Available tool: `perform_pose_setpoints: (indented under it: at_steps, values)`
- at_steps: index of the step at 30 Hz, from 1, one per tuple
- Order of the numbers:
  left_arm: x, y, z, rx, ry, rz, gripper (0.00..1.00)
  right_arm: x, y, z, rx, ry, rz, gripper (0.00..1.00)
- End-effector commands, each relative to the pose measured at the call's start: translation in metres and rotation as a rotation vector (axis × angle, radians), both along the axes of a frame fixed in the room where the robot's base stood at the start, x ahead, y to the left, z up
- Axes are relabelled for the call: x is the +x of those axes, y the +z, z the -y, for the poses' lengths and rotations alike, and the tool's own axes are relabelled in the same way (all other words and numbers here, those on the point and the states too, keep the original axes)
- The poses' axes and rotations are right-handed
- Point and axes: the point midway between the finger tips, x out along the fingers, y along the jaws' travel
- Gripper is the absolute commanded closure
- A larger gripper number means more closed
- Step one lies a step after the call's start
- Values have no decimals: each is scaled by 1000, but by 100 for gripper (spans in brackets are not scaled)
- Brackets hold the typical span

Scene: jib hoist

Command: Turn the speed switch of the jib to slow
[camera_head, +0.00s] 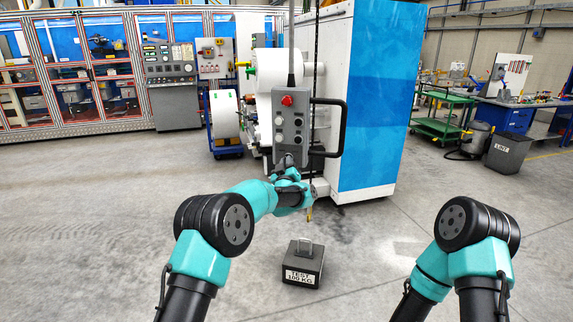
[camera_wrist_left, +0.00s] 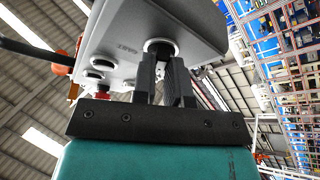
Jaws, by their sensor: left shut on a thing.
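The grey control pendant (camera_head: 292,125) of the jib hangs upright in the middle of the head view, with a red button (camera_head: 287,100) at its top and several round controls below. My left gripper (camera_head: 287,158) is at the pendant's lower part. In the left wrist view the left gripper (camera_wrist_left: 166,80) has its fingers together on a round knob (camera_wrist_left: 160,44) on the pendant's face. The fingers hide most of this knob, so its setting cannot be read. My right gripper is out of view.
A black handle (camera_head: 342,125) stands out at the pendant's right. A chain hook (camera_head: 309,213) hangs below, above a dark test weight (camera_head: 303,266) on the floor. A blue and white cabinet (camera_head: 375,90) stands close behind. The floor at left is clear.

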Motion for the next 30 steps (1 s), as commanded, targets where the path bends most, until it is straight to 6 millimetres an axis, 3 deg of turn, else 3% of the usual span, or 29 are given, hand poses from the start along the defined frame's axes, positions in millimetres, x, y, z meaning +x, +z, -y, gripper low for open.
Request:
perform_pose_setpoints:
  at_steps: [1, 12, 29, 30]
  values:
    - [1, 10, 0, -40, -1, 6, 100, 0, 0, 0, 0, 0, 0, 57]
    - [1, 10, -1, -255, 0, -52, 100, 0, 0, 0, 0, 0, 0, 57]
    - [1, 10, -1, -300, 0, -64, 100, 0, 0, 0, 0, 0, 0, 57]
    - [1, 10, -1, -300, -1, -64, 86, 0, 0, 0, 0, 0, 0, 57]
